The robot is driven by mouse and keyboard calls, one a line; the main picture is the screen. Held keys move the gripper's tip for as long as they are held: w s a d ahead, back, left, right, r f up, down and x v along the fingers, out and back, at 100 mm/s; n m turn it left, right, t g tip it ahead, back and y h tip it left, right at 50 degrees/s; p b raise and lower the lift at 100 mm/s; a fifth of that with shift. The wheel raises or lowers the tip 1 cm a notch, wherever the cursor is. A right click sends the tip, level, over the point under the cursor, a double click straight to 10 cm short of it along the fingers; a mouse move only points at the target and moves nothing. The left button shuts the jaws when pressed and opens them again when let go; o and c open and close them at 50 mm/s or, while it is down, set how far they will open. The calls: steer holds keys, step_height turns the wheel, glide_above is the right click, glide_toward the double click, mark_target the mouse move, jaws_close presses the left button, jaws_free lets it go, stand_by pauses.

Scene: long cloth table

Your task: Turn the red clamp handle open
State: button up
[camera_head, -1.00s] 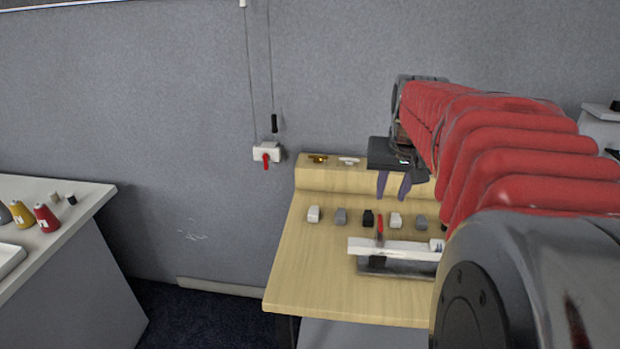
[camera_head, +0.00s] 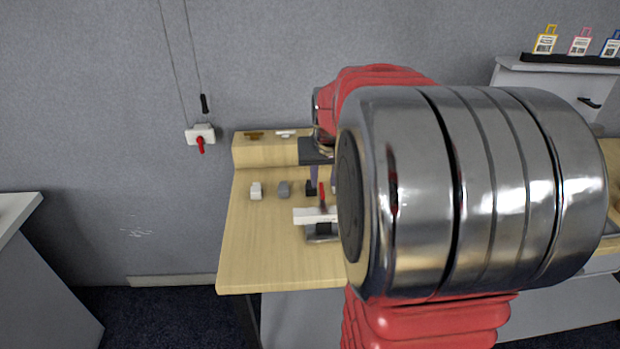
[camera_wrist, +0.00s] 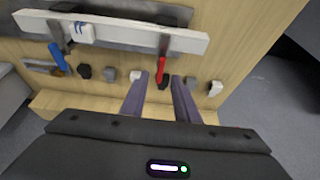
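The red clamp handle (camera_head: 321,195) stands up at the white bar (camera_head: 306,216) on the wooden table; the bar's right part is hidden behind my arm. In the wrist view the red handle (camera_wrist: 161,69) sticks out from the white bar (camera_wrist: 130,35) toward my gripper (camera_wrist: 160,79). My gripper's two purple fingers are apart, one on each side of the handle in the picture. I see no contact, and cannot tell whether the handle lies at finger depth. In the head view one finger shows only partly beside my arm.
A blue handle (camera_wrist: 57,57) sits at the bar's other end. Several small blocks, including a white one (camera_head: 256,191) and a grey one (camera_head: 283,189), stand in a row near the fingers. A white wall box (camera_head: 199,135) carries a red lever. The table's front left is clear.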

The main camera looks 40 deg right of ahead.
mark_target(323, 189)
steer(key=shift+x, duration=2.1)
jaws_close()
steer(key=shift+d, duration=0.15)
